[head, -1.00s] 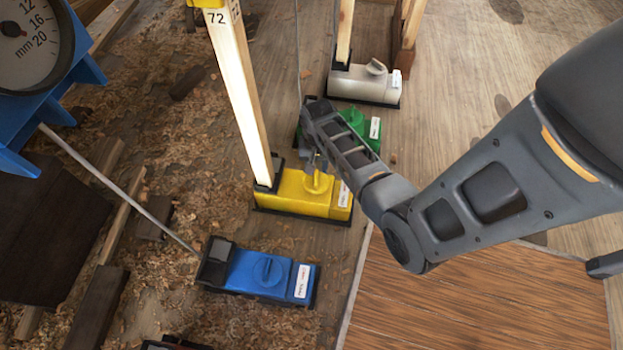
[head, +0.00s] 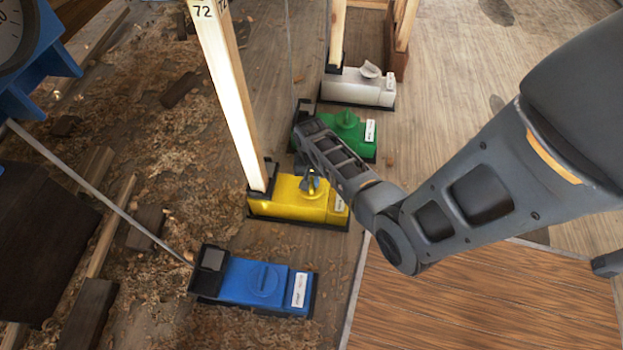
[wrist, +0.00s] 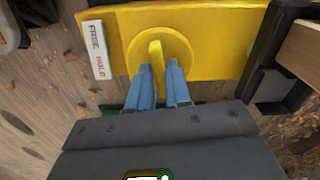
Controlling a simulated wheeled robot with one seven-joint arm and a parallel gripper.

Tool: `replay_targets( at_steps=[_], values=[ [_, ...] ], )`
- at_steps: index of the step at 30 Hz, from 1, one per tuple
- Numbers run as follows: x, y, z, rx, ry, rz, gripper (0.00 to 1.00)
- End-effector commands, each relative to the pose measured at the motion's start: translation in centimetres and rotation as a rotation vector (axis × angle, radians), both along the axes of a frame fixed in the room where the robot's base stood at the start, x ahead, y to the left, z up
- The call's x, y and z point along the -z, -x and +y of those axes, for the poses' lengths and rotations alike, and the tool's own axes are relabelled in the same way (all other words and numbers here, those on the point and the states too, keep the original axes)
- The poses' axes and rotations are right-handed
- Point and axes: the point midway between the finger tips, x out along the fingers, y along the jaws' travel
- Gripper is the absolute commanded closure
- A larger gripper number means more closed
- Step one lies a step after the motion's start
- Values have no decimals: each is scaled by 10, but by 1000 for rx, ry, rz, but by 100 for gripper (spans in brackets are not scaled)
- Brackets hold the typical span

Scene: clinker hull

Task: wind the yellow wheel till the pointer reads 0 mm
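The yellow jack box (head: 290,205) stands on the floor at the foot of a wooden post. Its round yellow wheel with a raised bar (wrist: 155,50) shows in the wrist view. My gripper (wrist: 160,68) has its two blue fingers apart, at the wheel's near edge, with the lower end of the bar between their tips. Gaps seem to show beside the bar; contact is not clear. In the head view my gripper (head: 311,180) covers most of the wheel. The dial (head: 10,35) is cut off at the top left, and its pointer is out of view.
A blue box (head: 250,280) stands nearer, a green box (head: 350,137) and a white box (head: 355,88) farther back. A wooden post (head: 228,95) rises by the yellow box. A thin rod (head: 100,195) slants to the blue box. Wood shavings litter the left floor.

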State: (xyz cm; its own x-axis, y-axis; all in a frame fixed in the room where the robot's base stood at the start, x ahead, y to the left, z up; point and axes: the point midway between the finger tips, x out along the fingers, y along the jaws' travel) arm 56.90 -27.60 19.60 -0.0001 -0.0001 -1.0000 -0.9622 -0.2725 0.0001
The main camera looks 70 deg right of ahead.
Motion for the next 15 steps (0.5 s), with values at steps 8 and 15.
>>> replay_targets(
  at_steps=[8, 15],
  values=[
    [0, 0, 0, 0, 0, 0, 100],
    [0, 0, 0, 5, 0, 0, 100]
  ],
)
